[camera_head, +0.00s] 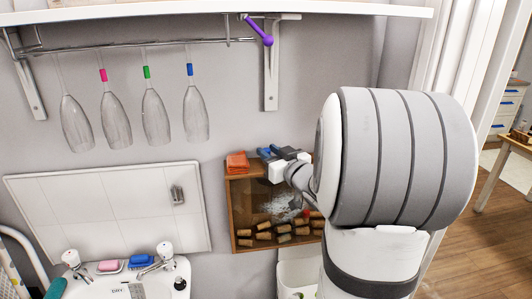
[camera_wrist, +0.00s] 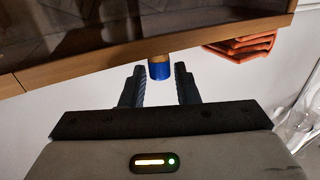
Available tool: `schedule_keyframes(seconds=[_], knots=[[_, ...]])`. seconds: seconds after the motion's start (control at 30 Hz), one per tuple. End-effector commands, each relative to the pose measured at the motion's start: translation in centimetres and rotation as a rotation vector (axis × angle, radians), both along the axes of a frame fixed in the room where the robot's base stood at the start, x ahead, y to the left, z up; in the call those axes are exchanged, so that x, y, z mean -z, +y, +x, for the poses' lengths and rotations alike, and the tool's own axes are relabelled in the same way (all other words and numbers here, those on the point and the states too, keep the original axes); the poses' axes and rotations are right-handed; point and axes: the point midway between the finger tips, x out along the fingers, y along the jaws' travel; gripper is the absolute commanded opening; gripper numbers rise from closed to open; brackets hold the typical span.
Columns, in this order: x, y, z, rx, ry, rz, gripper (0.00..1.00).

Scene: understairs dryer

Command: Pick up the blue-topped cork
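The blue-topped cork (camera_wrist: 159,71) shows in the wrist view at the edge of the wooden box (camera_wrist: 120,52), its blue end toward the bottom of the picture. My gripper (camera_wrist: 160,67) is open, with one dark finger on each side of the cork's line. The cork appears at the fingertips, with visible gaps on both sides. In the head view my gripper (camera_head: 268,152) is at the top of the wall-mounted wooden box (camera_head: 232,212).
Orange folded pieces (camera_head: 237,161) lie on the box top, left of my gripper. Several corks (camera_head: 265,235) lie inside the box. Several glasses (camera_head: 155,115) hang from a rail at the upper left. A white sink (camera_head: 160,285) stands at the lower left.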

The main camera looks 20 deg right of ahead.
Motion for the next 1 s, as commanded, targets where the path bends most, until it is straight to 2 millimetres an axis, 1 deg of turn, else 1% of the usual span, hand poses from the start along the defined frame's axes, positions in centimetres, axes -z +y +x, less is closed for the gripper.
schedule_keyframes(seconds=[0.03,0.1,0.2,0.4,0.6,1.0], knots=[[-0.1,0.1,0.8,-0.002,0.001,0.001,0.28],[0.0,0.2,1.5,0.000,0.002,0.000,0.28],[0.0,0.2,1.9,0.002,0.001,0.000,0.28],[0.1,0.1,1.9,0.004,0.001,0.000,0.28],[0.1,0.1,1.9,0.004,0.001,0.000,0.12],[-0.1,0.1,1.8,0.004,0.001,-0.001,0.11]])
